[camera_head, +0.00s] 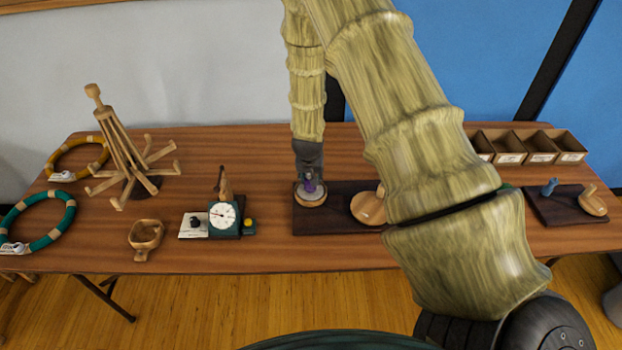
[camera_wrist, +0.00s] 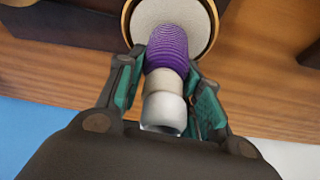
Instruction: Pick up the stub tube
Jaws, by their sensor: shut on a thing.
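The stub tube (camera_wrist: 165,98) is a short pale tube with a ribbed purple wrap at one end, seen close up in the wrist view. My gripper (camera_wrist: 166,75) is shut on it, with a teal-padded finger on each side. The purple end points to a round wooden dish with a pale inside (camera_wrist: 172,12); I cannot tell whether they touch. In the head view my gripper (camera_head: 309,178) points down over this dish (camera_head: 310,198) on a dark board, and only a little purple of the tube (camera_head: 309,187) shows.
The dark board (camera_head: 345,224) also carries a round wooden piece (camera_head: 368,208) close to the right. A small dial device (camera_head: 223,217) and a wooden cup (camera_head: 146,235) stand left. A pegged wooden stand (camera_head: 125,160) is farther left. Divided boxes (camera_head: 540,148) are at right.

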